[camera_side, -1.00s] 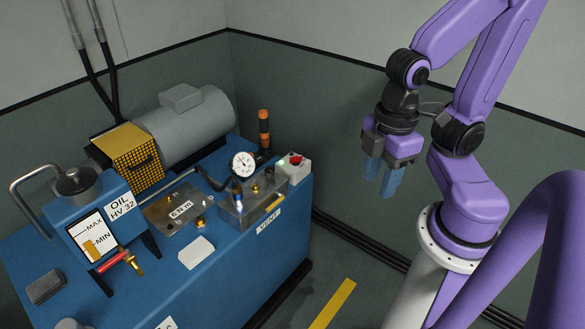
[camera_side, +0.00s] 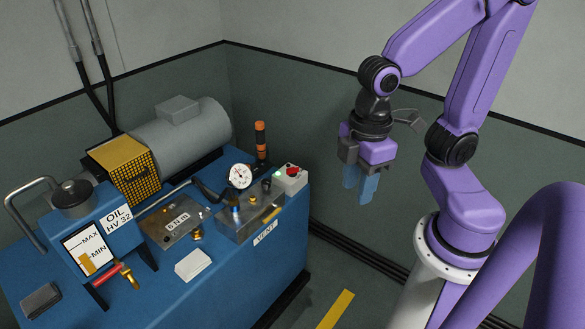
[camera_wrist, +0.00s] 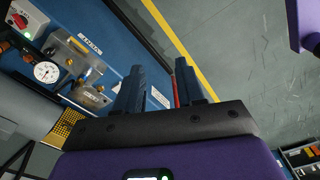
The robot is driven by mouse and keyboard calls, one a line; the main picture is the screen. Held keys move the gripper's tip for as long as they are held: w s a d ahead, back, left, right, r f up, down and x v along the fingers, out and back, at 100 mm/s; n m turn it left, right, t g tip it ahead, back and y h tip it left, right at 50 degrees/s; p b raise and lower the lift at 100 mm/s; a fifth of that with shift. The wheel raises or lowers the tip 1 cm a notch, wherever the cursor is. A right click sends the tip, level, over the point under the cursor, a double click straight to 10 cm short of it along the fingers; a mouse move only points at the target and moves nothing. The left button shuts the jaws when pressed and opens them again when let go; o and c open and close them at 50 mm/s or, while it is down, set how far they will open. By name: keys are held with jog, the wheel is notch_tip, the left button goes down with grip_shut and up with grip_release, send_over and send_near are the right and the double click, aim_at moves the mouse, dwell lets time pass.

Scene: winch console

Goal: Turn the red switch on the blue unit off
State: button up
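The blue unit (camera_side: 215,255) is a blue cabinet on the left, with pump parts on top. The red switch (camera_side: 293,171) sits on a small pale box (camera_side: 290,181) at its right end, beside a green light. The switch also shows at the upper left of the wrist view (camera_wrist: 20,20). It is too small to tell which way it is set. My gripper (camera_side: 359,188) hangs to the right of the box, clear of the unit and pointing down. In the wrist view its two blue fingers (camera_wrist: 160,70) are apart with nothing held between them.
A pressure gauge (camera_side: 241,176) and an orange-and-black post (camera_side: 260,140) stand close to the switch box. A metal block (camera_side: 250,215) lies just in front of it. The floor right of the unit is clear, with a yellow stripe (camera_side: 336,309).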

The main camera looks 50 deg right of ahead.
jog(key=w+d+f, duration=0.2)
jog(key=w, duration=1)
jog(key=w+d+f, duration=0.1)
jog(key=w+d, duration=0.1)
jog(key=w, duration=1.1)
send_over(292, 168)
notch_tip(292, 168, down, 12)
jog(key=shift+m, duration=0.3)
notch_tip(292, 168, down, 16)
jog(key=shift+d+f, duration=0.1)
jog(key=shift+f, duration=0.15)
grip_shut()
